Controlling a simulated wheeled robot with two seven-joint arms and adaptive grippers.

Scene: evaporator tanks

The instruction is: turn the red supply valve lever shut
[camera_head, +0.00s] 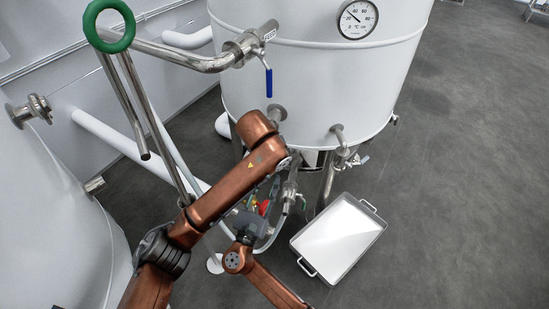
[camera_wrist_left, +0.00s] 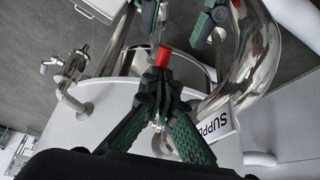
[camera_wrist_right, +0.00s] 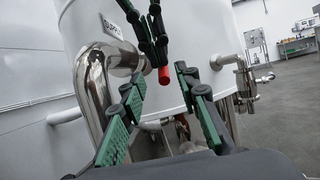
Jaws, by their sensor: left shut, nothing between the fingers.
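The red lever grip (camera_wrist_left: 162,57) shows at the tips of my left gripper (camera_wrist_left: 160,72), whose fingers are closed together. In the right wrist view the red end (camera_wrist_right: 164,75) sits just below the left fingertips; whether they touch is unclear. My right gripper (camera_wrist_right: 160,80) is open, its fingers spread to either side of the red end, with nothing held. It also shows at the top of the left wrist view (camera_wrist_left: 178,17). In the head view a small red part (camera_head: 264,207) shows beside my arms, and the left fingers are mostly hidden. The valve body is largely hidden.
A pipe with a supply label (camera_wrist_right: 112,27) curves beside the white tank (camera_head: 315,90). A blue-handled valve (camera_head: 269,82) and a dial gauge (camera_head: 357,18) are higher up. A metal tray (camera_head: 373,253) lies on the floor. The floor at right is clear.

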